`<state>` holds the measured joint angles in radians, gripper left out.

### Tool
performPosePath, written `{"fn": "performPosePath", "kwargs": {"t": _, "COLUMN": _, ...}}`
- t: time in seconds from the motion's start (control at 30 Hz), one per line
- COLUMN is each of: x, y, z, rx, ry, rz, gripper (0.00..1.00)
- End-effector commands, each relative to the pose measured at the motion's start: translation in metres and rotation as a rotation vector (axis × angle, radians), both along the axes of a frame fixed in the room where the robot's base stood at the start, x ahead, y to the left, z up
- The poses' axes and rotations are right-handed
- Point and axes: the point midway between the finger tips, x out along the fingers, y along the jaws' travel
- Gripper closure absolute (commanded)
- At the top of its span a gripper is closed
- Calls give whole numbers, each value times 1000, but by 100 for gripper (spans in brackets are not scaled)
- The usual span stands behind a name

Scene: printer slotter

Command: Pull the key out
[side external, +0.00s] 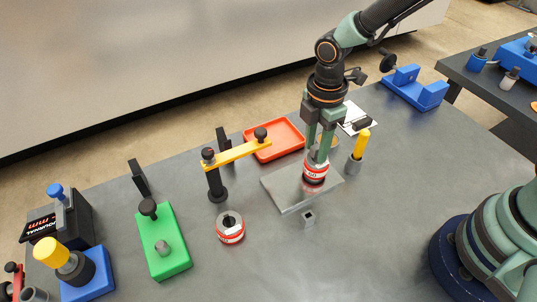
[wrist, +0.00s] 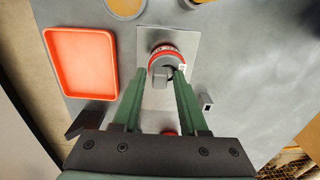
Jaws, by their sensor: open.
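A red-and-white round lock-like cylinder (side external: 315,176) stands on a pale grey plate (side external: 283,197). In the wrist view the cylinder (wrist: 167,52) has a grey block-like piece, apparently the key (wrist: 160,77), at its top. My gripper (side external: 320,152) points down over the cylinder, with its green fingers open. In the wrist view my gripper (wrist: 157,84) has one finger on each side of the grey piece, with gaps visible. In the side view the fingers hide most of this piece, and I cannot tell how deep it sits.
A second red-and-white ring (side external: 230,228) lies to the left. A small grey slotted block (side external: 308,219) stands in front of the plate. A yellow-handled tool (side external: 359,147) stands close right, an orange tray (side external: 275,139) behind, and a yellow clamp arm (side external: 235,153) left.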

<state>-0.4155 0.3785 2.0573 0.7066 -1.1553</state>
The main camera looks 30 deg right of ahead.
Motion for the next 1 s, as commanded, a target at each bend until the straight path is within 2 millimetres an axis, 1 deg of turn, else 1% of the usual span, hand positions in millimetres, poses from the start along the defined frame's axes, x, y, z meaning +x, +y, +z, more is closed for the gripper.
{"fn": "performPosePath", "kwargs": {"t": 0.17, "x": 0, "y": 0, "z": 0, "rx": 0, "ry": 0, "rz": 0, "gripper": 57}}
{"fn": "performPosePath", "kwargs": {"t": 0.2, "x": 0, "y": 0, "z": 0, "rx": 0, "ry": 0, "rz": 0, "gripper": 61}}
{"fn": "performPosePath", "kwargs": {"t": 0.27, "x": 0, "y": 0, "z": 0, "rx": 0, "ry": 0, "rz": 0, "gripper": 84}}
{"fn": "performPosePath", "kwargs": {"t": 0.3, "x": 0, "y": 0, "z": 0, "rx": 0, "ry": 0, "rz": 0, "gripper": 100}}
{"fn": "performPosePath", "kwargs": {"t": 0.63, "x": 0, "y": 0, "z": 2, "rx": 1, "ry": -1, "rz": 0, "gripper": 100}}
{"fn": "performPosePath", "kwargs": {"t": 1.0, "x": 1, "y": 0, "z": 18, "rx": 1, "ry": -3, "rz": 0, "gripper": 100}}
